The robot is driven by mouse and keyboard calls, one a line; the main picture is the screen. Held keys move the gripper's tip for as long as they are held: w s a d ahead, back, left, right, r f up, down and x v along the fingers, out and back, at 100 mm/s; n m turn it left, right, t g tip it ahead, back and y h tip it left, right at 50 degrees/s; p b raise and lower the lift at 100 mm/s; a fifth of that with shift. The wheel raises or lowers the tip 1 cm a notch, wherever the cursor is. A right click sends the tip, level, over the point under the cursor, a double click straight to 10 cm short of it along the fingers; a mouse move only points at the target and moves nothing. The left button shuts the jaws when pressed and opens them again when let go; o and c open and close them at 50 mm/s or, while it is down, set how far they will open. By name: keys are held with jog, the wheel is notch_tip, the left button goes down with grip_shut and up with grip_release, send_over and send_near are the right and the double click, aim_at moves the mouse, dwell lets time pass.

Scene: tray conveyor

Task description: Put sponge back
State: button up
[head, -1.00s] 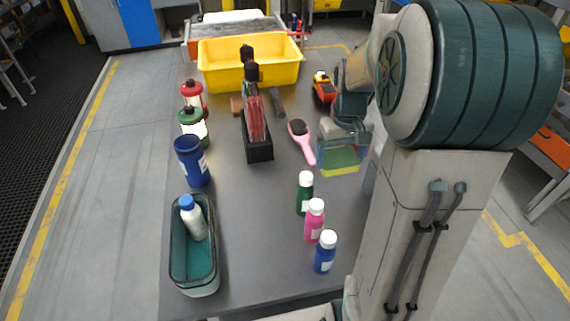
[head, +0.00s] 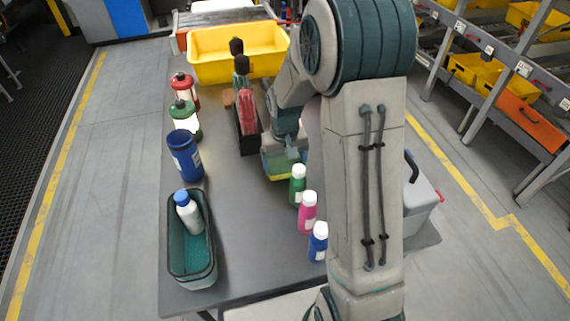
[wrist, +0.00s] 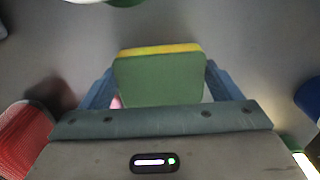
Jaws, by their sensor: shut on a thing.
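My gripper (head: 284,150) is shut on a green and yellow sponge (head: 272,167), which it holds over the middle of the table, right of the black holder. In the wrist view my gripper (wrist: 160,85) has one finger on each side of the sponge (wrist: 160,78). The green face and a thin yellow edge show there. In the head view my arm and gripper partly hide the sponge. A teal open bin (head: 206,270) stands at the front left of the table.
A white bottle with blue cap (head: 189,215) leans in the bin. Green (head: 297,188), pink (head: 307,214) and blue (head: 318,244) bottles stand front right of the sponge. A blue cup (head: 185,158), the black holder (head: 250,142) and a yellow tub (head: 215,68) stand left and behind. Table between bin and bottles is clear.

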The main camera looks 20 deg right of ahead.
jog(key=shift+f, duration=0.8)
jog(key=shift+f, duration=0.2)
jog(key=o, duration=0.9)
jog(key=shift+r, duration=0.1)
